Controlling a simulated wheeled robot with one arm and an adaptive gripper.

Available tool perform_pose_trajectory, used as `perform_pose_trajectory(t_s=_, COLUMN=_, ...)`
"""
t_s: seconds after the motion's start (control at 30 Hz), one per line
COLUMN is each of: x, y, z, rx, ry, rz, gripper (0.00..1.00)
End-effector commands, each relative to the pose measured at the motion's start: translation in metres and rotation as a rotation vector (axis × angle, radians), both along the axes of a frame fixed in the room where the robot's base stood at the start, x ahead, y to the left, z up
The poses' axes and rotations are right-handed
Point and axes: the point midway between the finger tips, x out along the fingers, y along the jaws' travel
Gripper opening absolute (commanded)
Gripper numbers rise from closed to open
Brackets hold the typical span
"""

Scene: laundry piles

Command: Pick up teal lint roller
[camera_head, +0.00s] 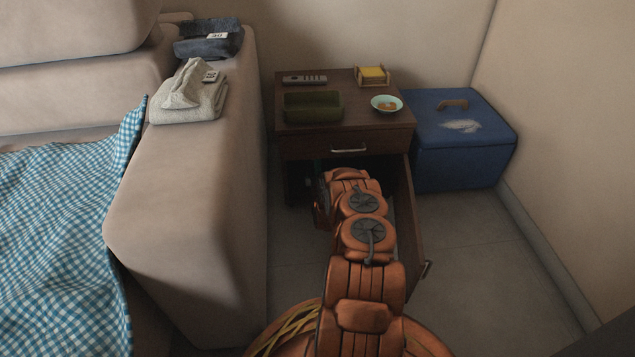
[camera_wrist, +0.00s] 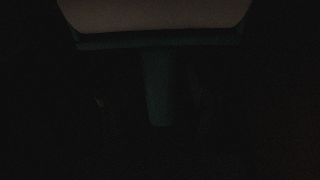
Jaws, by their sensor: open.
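In the wrist view, very dark, a dim teal upright shape (camera_wrist: 159,90) like a handle hangs below a dark horizontal band; it looks like the teal lint roller, but its outline is hard to make out. My gripper (camera_head: 322,192) is at the end of my arm, inside the open lower part of the nightstand (camera_head: 350,113), and is mostly hidden behind the arm in the head view. It is open, with the teal shape ahead of it. Whether the jaws touch it cannot be seen. The lint roller is not visible in the head view.
The nightstand's door (camera_head: 412,225) stands open right of my arm. On top are a remote (camera_head: 305,79), a green case (camera_head: 312,107), a bowl (camera_head: 386,103) and a yellow-filled holder (camera_head: 372,75). A sofa (camera_head: 200,215) is close left; a blue box (camera_head: 460,150) stands right.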

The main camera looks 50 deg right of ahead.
Motion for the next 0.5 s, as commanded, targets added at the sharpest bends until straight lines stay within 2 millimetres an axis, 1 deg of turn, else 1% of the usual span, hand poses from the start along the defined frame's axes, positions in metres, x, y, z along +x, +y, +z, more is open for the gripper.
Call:
perform_pose_trajectory(t_s=0.1, x=0.0038, y=-0.0026, z=0.0011, rx=-0.001, ry=-0.003, rz=0.001, gripper=0.60)
perform_pose_trajectory(t_s=0.27, x=0.0035, y=-0.0023, z=0.0013, rx=-0.001, ry=-0.001, rz=0.001, gripper=0.60)
perform_pose_trajectory(t_s=0.5, x=0.0035, y=-0.0022, z=0.0011, rx=-0.001, ry=-0.001, rz=0.001, gripper=0.36)
